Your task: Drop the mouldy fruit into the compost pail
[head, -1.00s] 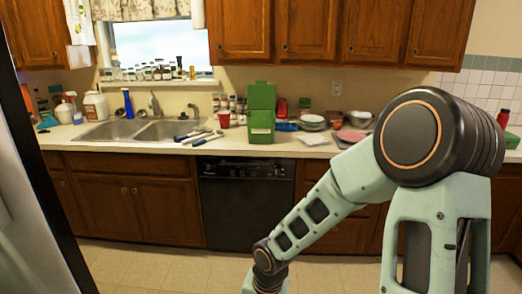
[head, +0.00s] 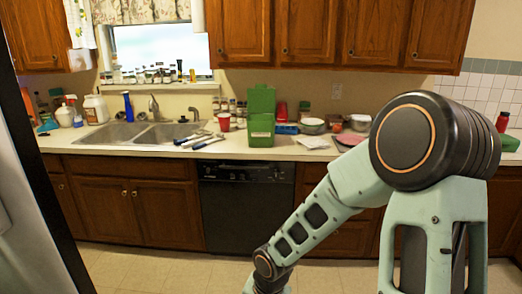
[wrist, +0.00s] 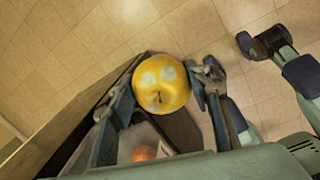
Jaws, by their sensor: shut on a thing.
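A yellow fruit (wrist: 161,84) with pale grey-white mouldy patches shows in the wrist view. My gripper (wrist: 163,92) is shut on it, with one finger on each side. The fruit is held above the tiled floor. In the head view a green box-like pail (head: 261,131) with its lid raised stands on the counter, right of the sink. It looks like the compost pail; its inside cannot be seen from here. My gripper is out of the head view, below its lower edge.
The counter (head: 233,149) holds a red cup (head: 224,122), long-handled utensils (head: 207,141), and stacked bowls (head: 312,125) right of the pail. The double sink (head: 158,133) is to the left. In the wrist view an orange-red round thing (wrist: 143,153) lies below the fruit.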

